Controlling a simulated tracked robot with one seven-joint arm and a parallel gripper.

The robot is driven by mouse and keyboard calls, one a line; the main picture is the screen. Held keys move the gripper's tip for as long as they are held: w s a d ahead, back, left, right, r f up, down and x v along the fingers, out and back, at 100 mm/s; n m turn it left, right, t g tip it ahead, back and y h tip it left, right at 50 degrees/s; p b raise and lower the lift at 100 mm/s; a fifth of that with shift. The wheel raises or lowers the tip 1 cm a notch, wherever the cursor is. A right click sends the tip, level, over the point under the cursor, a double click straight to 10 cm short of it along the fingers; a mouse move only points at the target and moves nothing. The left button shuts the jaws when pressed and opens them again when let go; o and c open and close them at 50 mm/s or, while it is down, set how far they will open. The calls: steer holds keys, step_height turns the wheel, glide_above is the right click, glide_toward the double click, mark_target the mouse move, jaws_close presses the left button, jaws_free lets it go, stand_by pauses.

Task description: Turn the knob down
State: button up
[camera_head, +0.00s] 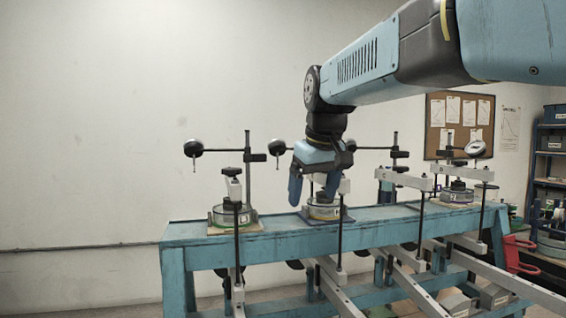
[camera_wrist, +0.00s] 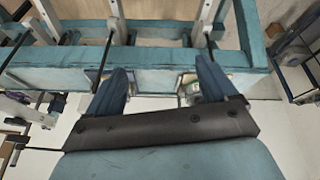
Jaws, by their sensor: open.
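Several lever frames stand in a row on a blue bench (camera_head: 285,240). The middle frame's round cell (camera_head: 323,211) has a dark cap on top, partly hidden by my gripper. I cannot tell for sure which part is the knob. My gripper (camera_head: 312,188) points down over this cell, its blue fingers spread apart with nothing held between them. In the wrist view my gripper (camera_wrist: 162,66) is also open, with the bench (camera_wrist: 150,78) behind the fingers. A round cell (camera_wrist: 191,90) shows partly beside the right finger there. Contact cannot be told.
A left frame (camera_head: 232,214) and a right frame (camera_head: 457,196) stand on either side, with dial gauges (camera_head: 194,148) on upright posts. Long lever beams (camera_head: 400,283) jut out low in front. A shelf (camera_head: 552,150) stands far right. The wall to the left is clear.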

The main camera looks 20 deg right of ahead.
steer(key=w+d+r+n+g+y, duration=0.1)
steer(key=w+d+r+n, duration=0.15)
steer(key=w+r, duration=0.45)
steer(key=w+d+r+n, duration=0.1)
steer(key=w+d+r, duration=0.3)
steer(key=w, duration=0.5)
steer(key=w+d+r+n+y, duration=0.1)
steer(key=w+d+r+n, duration=0.1)
steer(key=w+d, duration=0.35)
steer(key=w+d+r+n+y, duration=0.1)
steer(key=w+d+r, duration=0.15)
steer(key=d, duration=0.55)
steer(key=x, duration=0.9)
steer(key=s+x, duration=0.1)
steer(key=x, duration=0.3)
steer(key=shift+w+a+f, duration=0.1)
steer(key=shift+a+f, duration=0.15)
steer(key=shift+a, duration=0.15)
steer(key=shift+c, duration=0.5)
